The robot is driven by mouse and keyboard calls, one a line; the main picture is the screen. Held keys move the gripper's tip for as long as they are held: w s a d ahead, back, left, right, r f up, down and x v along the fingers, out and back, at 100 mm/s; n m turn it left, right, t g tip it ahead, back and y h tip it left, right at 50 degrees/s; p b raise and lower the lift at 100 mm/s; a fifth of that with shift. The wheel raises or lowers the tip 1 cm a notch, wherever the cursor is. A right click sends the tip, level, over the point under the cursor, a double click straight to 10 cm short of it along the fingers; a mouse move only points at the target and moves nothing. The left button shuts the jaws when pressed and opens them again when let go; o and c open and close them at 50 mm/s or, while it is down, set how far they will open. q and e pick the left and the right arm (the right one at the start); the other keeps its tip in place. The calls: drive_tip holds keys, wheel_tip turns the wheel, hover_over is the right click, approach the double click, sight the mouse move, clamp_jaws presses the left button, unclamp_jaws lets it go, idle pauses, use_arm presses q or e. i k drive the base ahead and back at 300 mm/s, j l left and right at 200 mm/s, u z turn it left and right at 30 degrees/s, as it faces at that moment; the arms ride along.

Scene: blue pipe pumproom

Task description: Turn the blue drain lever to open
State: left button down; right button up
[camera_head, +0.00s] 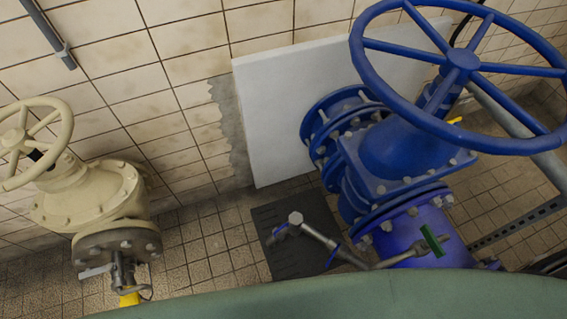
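A thin grey drain pipe (320,237) comes off the lower body of the large blue valve (395,150) and runs left to an elbow. Two small blue parts show on it: one beside the elbow (279,231) at its left end, and a narrow blue piece (333,255) near its middle. I cannot tell which is the drain lever or how it is set, as both are small. Neither of my grippers is in view.
A big blue handwheel (461,62) overhangs the valve. A cream valve (90,195) with its own handwheel stands at left. A white panel (275,105) leans on the tiled wall. A green curved surface (350,301) covers the bottom edge. Tiled floor lies between the valves.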

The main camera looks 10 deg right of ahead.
sight(334, 253)
drive_tip(key=k+j+z, duration=0.6)
drive_tip(key=k, duration=0.2)
